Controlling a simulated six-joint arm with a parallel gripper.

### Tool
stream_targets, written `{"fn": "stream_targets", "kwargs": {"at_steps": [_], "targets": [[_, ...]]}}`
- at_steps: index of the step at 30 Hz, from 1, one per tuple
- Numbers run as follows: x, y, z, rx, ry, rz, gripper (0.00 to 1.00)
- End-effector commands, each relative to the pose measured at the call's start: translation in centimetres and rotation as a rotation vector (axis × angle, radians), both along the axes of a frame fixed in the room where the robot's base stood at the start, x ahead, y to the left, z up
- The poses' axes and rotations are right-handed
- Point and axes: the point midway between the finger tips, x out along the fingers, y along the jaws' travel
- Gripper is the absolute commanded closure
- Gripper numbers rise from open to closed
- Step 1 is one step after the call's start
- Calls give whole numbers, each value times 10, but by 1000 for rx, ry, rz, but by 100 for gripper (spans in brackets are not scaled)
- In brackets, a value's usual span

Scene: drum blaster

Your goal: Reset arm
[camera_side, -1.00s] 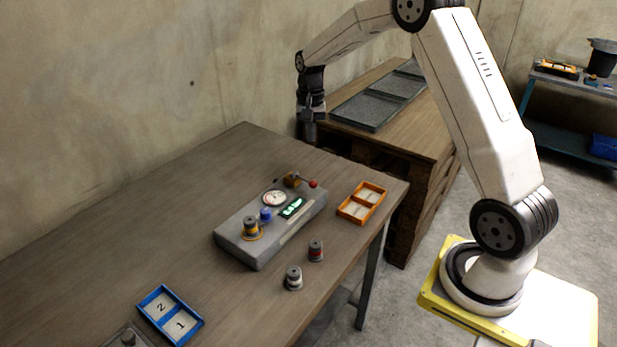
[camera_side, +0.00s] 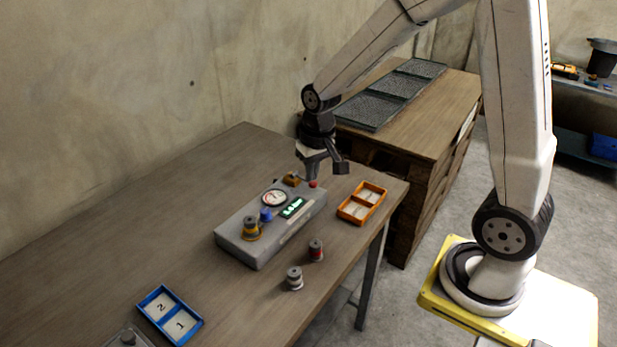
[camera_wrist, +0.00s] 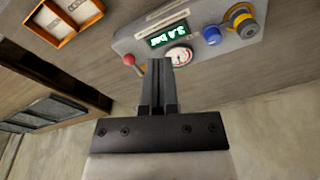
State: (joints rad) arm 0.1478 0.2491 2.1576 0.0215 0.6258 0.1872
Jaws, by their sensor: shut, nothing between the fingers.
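My gripper (camera_side: 312,177) points down at the far right end of the grey device (camera_side: 243,246), by its red-tipped lever (camera_side: 313,184). Its fingers are closed together with nothing between them. In the wrist view the shut fingers (camera_wrist: 157,65) lie between the red lever ball (camera_wrist: 128,59) and the round dial (camera_wrist: 179,55). I cannot tell whether they touch the lever. The device has a lit green display (camera_side: 292,208), a blue knob (camera_side: 265,214) and an orange-and-grey spool-like piece (camera_side: 251,227) on top.
An orange two-part tray (camera_side: 362,203) lies to the right of the device. A red-banded spool (camera_side: 316,250) and a white-grey spool (camera_side: 294,279) stand in front. A blue tray marked 1 and 2 (camera_side: 170,314) is at front left. Grey trays (camera_side: 368,111) lie on the pallet table behind.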

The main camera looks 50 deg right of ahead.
Motion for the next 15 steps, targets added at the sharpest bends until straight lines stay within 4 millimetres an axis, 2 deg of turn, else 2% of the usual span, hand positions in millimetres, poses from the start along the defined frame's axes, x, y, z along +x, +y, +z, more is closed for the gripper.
{"fn": "stream_targets", "kwargs": {"at_steps": [3, 9, 15], "targets": [[-26, 19, -3, -16, -34, 102, 100], [-65, 42, -9, -41, -86, 251, 100], [-87, 52, -14, -54, -115, 334, 100]]}}
